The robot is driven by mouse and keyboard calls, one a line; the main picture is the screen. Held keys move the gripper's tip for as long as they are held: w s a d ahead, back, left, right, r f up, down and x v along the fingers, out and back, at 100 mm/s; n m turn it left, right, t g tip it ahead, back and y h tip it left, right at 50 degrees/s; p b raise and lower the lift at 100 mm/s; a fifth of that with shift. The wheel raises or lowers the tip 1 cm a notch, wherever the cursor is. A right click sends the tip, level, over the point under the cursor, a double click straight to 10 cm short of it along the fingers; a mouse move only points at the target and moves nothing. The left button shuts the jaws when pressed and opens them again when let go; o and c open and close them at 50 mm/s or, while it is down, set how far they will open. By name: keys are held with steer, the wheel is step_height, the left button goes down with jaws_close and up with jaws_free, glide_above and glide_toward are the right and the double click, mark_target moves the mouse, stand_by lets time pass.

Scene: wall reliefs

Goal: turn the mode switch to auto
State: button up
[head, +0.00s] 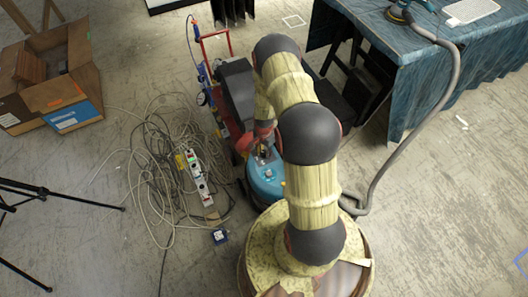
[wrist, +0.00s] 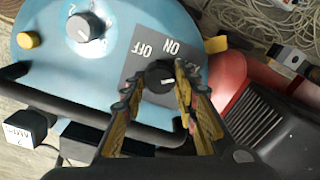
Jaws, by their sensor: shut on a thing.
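The mode switch is a black knob (wrist: 160,74) on a dark grey plate (wrist: 133,62) set in the blue machine panel (wrist: 110,70) in the wrist view. The plate carries the words OFF and ON; further lettering near the right finger is partly covered. My gripper (wrist: 156,88) has its fingers on both sides of the knob, shut on it. A small pale mark shows on the knob, but its exact setting is hard to read. In the head view the blue panel (head: 268,182) shows below my gripper (head: 264,148); the knob is too small to make out.
A cable heap (head: 165,165) lies left of the machine; a grey hose (head: 430,110) hangs from the table (head: 405,65) at right.

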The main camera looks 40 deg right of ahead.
mark_target(264, 152)
steer(key=shift+m, duration=0.4)
steer(key=o, duration=1.2)
steer(key=shift+c, duration=0.2)
step_height(264, 152, up, 12)
stand_by(0.4)
